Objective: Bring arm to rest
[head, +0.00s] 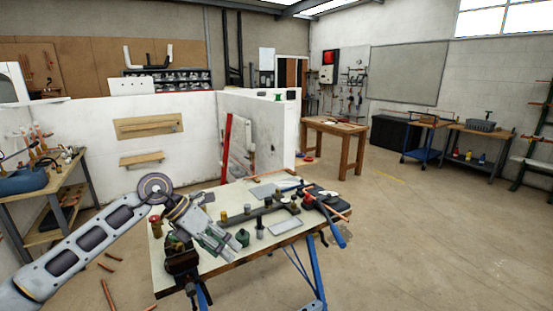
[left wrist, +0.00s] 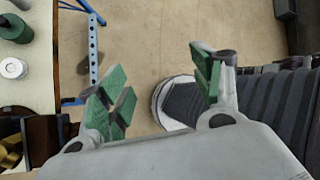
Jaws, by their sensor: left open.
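My left gripper (head: 222,247) reaches in from the left in the head view, over the near part of the workbench (head: 222,262). In the left wrist view its two green-padded fingers (left wrist: 160,95) stand wide apart with nothing between them. Below the fingers that view shows bare floor, a blue bench leg and a dark ribbed part with a pale rim. My right gripper is in neither view.
A vise (head: 182,258) stands at the bench's near left corner. A green pot (head: 242,237), small fittings and a dark bar (head: 262,213) lie near my gripper. Blue-handled tools (head: 337,235) overhang the right edge. Copper pipes (head: 108,295) lie on the floor. Floor to the right is clear.

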